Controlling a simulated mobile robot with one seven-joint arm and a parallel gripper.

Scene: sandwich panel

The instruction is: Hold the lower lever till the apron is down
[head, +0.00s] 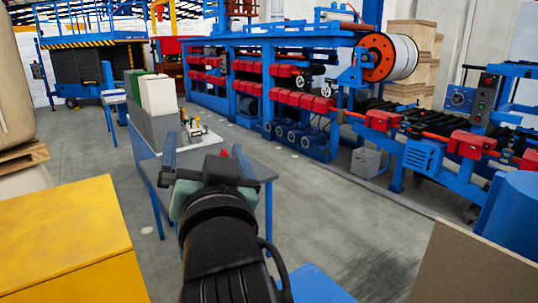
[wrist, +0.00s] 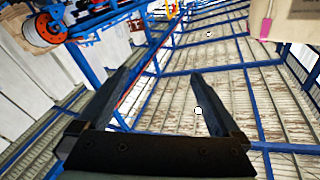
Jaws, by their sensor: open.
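My gripper (head: 207,150) is open and empty, raised in front of the blue-legged workbench (head: 258,172) in the head view. In the wrist view its two fingers (wrist: 161,73) stand wide apart with nothing between them, against the roof and walls. A pale plate with small yellow, black and red fittings (head: 197,131) lies on the bench, beyond the fingers. A small red piece (head: 224,153) shows just behind the gripper. The fittings are too small to tell which, if any, is the lower lever. I cannot make out the apron for certain.
A yellow cabinet (head: 70,240) stands at the near left and a brown board (head: 475,265) at the near right. A grey box with binders (head: 158,95) stands on the bench. The blue and red panel line (head: 290,85) runs behind. Grey floor (head: 330,200) is clear between.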

